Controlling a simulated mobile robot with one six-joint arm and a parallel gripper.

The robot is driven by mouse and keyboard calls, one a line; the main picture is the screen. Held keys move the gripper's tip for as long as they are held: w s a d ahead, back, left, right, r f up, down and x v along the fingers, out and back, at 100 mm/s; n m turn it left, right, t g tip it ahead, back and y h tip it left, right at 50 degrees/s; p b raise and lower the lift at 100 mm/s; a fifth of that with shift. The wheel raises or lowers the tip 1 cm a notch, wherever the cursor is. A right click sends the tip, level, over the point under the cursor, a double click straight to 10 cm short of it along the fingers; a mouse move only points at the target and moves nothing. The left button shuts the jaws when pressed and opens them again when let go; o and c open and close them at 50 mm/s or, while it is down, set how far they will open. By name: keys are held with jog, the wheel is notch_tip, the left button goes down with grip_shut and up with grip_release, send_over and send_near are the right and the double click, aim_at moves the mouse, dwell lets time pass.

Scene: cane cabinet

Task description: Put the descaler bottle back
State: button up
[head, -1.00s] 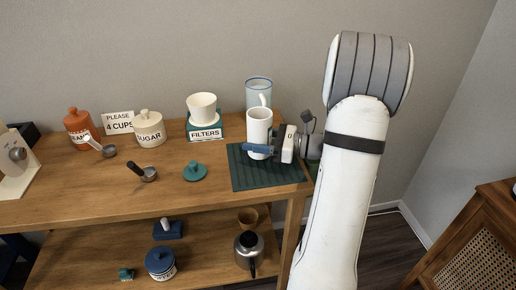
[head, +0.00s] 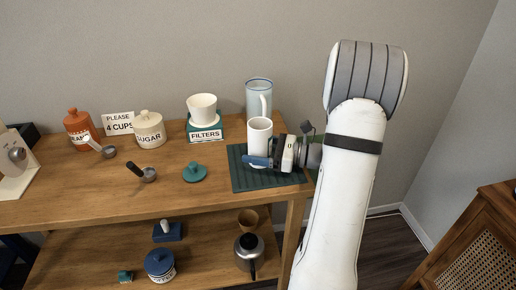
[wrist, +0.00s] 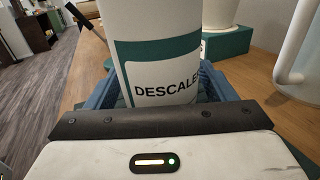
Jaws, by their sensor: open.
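The descaler bottle (head: 259,141) is a white cylinder, upright over the ribbed dark teal mat (head: 238,180) at the table's right end. In the wrist view the bottle (wrist: 150,58) shows a teal band and a white label reading "DESCALE", its last letter cut off. My gripper (head: 257,161) is low at the bottle, coming from the right. It is open, with one blue finger on each side of the bottle in the wrist view (wrist: 158,88). The bottle's base is hidden behind my gripper, so its contact with the mat cannot be seen.
A clear pitcher (head: 259,92) stands just behind the bottle. The filters box (head: 205,134) with a white cup (head: 202,108) is to the left. A teal lid (head: 195,172) and a scoop (head: 148,174) lie on the table (head: 90,190). Sugar and orange jars stand farther left.

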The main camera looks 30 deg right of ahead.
jog(key=shift+r, duration=0.15)
jog(key=shift+s+d, duration=0.15)
jog(key=shift+d, duration=0.1)
jog(key=p+v, duration=0.1)
jog(key=v, duration=1)
jog(key=shift+s, duration=0.15)
jog(key=shift+s+d, duration=0.1)
jog(key=shift+d, duration=0.05)
